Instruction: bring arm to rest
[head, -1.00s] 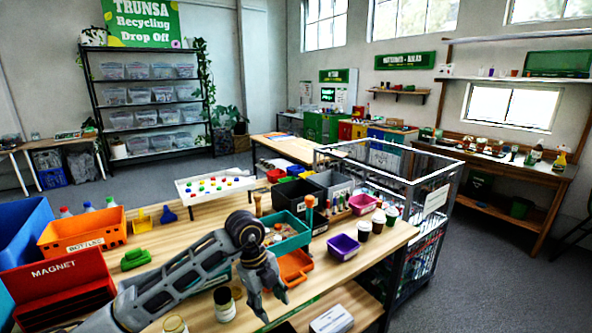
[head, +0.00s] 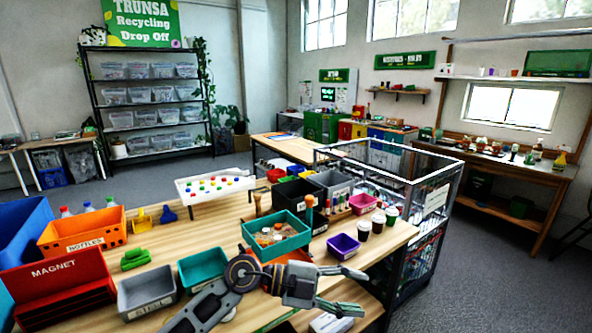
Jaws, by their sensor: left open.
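My left arm comes in from the bottom edge, and my left gripper (head: 352,290) points right with its two fingers spread apart and nothing between them. It hangs over the front edge of the wooden sorting table (head: 150,238), in front of the purple bin (head: 343,247). The arm partly covers an orange tray (head: 262,258) below the teal tray (head: 297,243). My right gripper is not in view.
A grey bin (head: 147,291) and a teal bin (head: 203,268) stand left of my arm. The red magnet box (head: 55,278) and orange bottles bin (head: 83,232) are at the left. Cups (head: 377,222) stand near the right end, beside a wire cage (head: 432,210).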

